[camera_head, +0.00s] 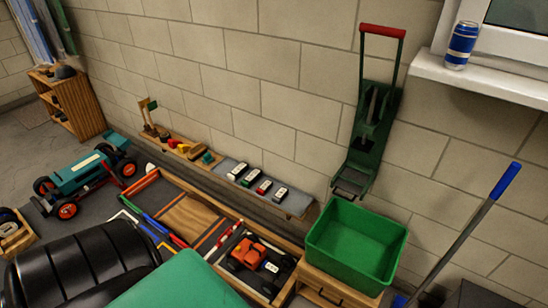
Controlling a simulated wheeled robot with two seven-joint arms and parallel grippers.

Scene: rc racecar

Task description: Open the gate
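A long wooden-framed track (215,188) lies along the wall. An orange toy car (257,252) with black wheels sits inside its near right end. A red-and-white bar (223,238) lies across the track just left of the car. An orange-edged bar (140,182) stands at the track's far left end. I cannot tell which of these bars is the gate. Neither of my grippers is in view.
A green bin (355,245) stands on a wooden box right of the track. Small toy cars (262,187) sit on a wall shelf. A large teal car (85,175) is at left. A black ribbed shape (85,262) and green surface (180,283) fill the foreground.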

